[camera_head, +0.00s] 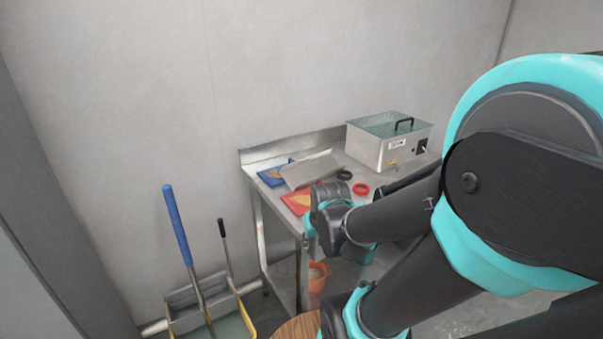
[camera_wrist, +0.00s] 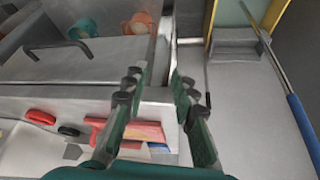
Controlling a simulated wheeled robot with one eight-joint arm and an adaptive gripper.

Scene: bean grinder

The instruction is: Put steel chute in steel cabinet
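What looks like the steel chute, a grey sheet-like piece (camera_head: 312,171), lies on the steel table between a blue and a red packet. In the head view my arm hides that area. My gripper (camera_wrist: 158,78) is open and empty, its two fingers apart near the table's edge. In the head view it is beside the table's front, partly hidden by the wrist.
A steel box with a black handle (camera_head: 388,143) stands at the table's back right. Red and black rings (camera_head: 361,189) lie before it. A blue packet (camera_head: 271,174) and red packet (camera_head: 293,203) lie at left. Orange bucket (camera_head: 317,278) stands below; blue-handled tool (camera_head: 178,225) stands left.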

